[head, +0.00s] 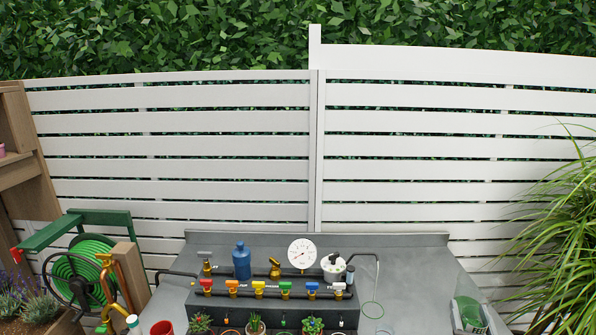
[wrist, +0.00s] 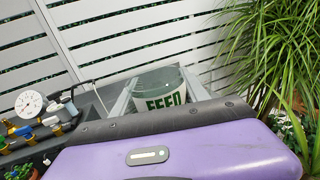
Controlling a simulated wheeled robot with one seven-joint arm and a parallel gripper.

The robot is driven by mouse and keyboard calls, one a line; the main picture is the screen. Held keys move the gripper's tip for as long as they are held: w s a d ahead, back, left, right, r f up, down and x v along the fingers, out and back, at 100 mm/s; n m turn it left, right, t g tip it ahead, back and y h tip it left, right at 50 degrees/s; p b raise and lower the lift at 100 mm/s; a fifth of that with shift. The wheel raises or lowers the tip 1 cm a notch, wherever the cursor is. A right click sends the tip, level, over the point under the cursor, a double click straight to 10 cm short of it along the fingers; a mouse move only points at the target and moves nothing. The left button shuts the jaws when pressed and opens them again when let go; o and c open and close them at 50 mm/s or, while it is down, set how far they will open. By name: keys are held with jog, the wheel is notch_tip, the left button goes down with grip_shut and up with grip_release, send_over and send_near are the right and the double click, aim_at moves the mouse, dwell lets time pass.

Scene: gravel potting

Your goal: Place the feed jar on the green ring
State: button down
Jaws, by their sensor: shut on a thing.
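The feed jar (head: 469,314) is a clear greenish tub at the right end of the grey counter in the head view. In the wrist view the jar (wrist: 166,92) stands just beyond my purple and black gripper (wrist: 165,123), with green FEED lettering on its side. A thin green ring (head: 364,310) lies on the counter left of the jar, in the head view.
A pipe row with coloured valves (head: 258,289), a blue bottle (head: 242,261) and a round gauge (head: 301,253) stand left of the ring. Small plants (head: 313,325) line the front. A leafy plant (head: 560,235) borders the right end. The counter between ring and jar looks clear.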

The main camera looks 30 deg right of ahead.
jog(key=w+a+f+n+t+y+b, duration=0.1)
jog(key=a+f, duration=0.6)
jog(key=a, duration=0.7)
jog(key=w+a+f+n+t+y+b, duration=0.2)
jog(key=a+f+n+y, duration=0.3)
jog(key=a, duration=0.9)
jog(key=w+a+f+n+t+y+b, duration=0.1)
jog(key=a+f+n+t+y+b, duration=0.2)
jog(key=a+f+y, duration=0.4)
jog(key=a+f, duration=0.3)
jog(key=a, duration=0.5)
jog(key=shift+w+n, duration=0.3)
